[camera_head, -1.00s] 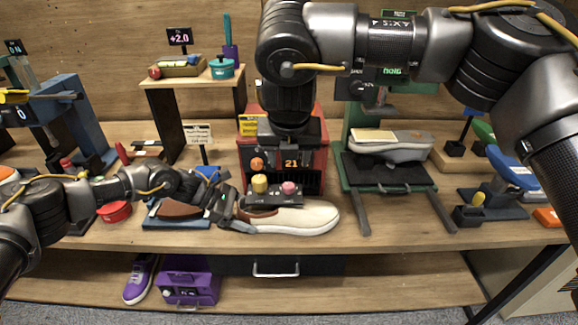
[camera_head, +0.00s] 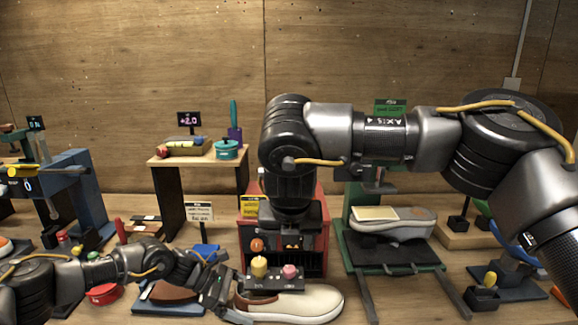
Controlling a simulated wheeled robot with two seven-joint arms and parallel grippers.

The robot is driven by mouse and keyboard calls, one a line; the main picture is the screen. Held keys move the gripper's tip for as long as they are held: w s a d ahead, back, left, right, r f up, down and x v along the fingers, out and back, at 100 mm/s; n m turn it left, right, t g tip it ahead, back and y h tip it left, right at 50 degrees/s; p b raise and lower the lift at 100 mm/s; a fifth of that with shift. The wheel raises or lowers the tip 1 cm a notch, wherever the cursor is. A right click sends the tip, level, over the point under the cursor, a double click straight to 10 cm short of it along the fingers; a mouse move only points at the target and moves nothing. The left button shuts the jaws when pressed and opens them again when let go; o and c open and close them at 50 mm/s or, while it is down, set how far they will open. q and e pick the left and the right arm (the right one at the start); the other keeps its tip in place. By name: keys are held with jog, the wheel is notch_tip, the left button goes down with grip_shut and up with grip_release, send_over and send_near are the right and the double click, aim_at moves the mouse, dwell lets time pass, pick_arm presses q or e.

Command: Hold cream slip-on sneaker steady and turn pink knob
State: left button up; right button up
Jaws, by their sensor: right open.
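The cream slip-on sneaker (camera_head: 312,304) lies on the bench with its toe to the right and its heel end to the left. A dark block with a yellow knob (camera_head: 259,266) and the pink knob (camera_head: 290,271) sits at its upper rear part. My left gripper (camera_head: 229,300) is at the heel end; whether its fingers are closed on the shoe cannot be made out. My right gripper (camera_head: 288,243) points down, open and empty, above and behind the pink knob, apart from it. Its wrist hides part of the red machine (camera_head: 318,240).
A green-framed stand (camera_head: 347,220) holding a grey shoe is at right. A small wooden shelf (camera_head: 188,158) with a teal pot stands at left behind. A red dish (camera_head: 104,293) and a brown shoe piece (camera_head: 172,291) lie near my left arm.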

pick_arm(q)
jog(key=v, duration=1.1)
jog(key=shift+a+r, duration=0.2)
jog(key=shift+a, duration=0.05)
